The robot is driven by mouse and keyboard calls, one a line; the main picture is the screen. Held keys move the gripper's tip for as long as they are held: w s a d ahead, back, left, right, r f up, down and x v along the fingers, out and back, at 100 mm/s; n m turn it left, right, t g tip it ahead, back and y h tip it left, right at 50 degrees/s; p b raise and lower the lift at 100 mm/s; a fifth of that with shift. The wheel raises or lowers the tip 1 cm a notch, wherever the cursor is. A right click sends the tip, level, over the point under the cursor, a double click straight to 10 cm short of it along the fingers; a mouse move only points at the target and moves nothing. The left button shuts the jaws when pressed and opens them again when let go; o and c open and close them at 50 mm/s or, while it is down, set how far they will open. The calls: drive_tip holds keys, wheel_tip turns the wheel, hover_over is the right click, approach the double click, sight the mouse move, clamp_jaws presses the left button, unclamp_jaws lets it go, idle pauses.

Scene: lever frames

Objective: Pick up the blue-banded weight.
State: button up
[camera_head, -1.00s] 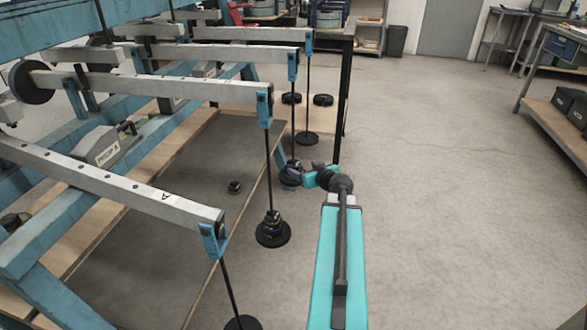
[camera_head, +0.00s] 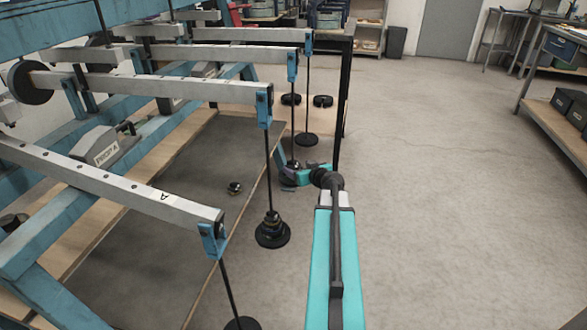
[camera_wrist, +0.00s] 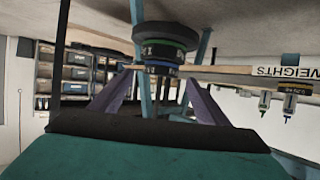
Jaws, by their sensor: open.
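In the wrist view, which is upside down, the blue-banded weight (camera_wrist: 162,70) sits against a green-banded weight (camera_wrist: 165,46) on a wide black disc (camera_wrist: 166,32), with a thin rod running from the stack. My gripper (camera_wrist: 159,82) is open, its purple fingers on either side of the blue-banded weight in the picture. Gaps show between fingers and weight; whether it is fully between the tips I cannot tell. In the head view my gripper (camera_head: 289,184) is small and low beside the far hanging rods, and the band colours are too small to read.
Grey lever beams (camera_head: 110,185) on blue frames fill the left. A nearer hanger carries a black stack (camera_head: 272,231). A small dark weight (camera_head: 235,188) lies on the grey mat (camera_head: 185,215). Open floor (camera_head: 450,200) lies to the right, with a workbench (camera_head: 555,100) beyond.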

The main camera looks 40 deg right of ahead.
sight(294, 166)
drive_tip(key=shift+x, duration=1.65)
drive_tip(key=c, duration=1.3)
drive_tip(key=shift+r, duration=0.9)
wheel_tip(294, 166, up, 2)
drive_tip(key=shift+r+p, duration=0.15)
drive_tip(key=shift+p, duration=0.4)
drive_tip(key=s+d, duration=0.9)
drive_tip(key=s, duration=0.6)
drive_tip(key=shift+d+f, duration=0.25)
drive_tip(key=shift+f, duration=0.05)
drive_tip(key=shift+s, duration=0.15)
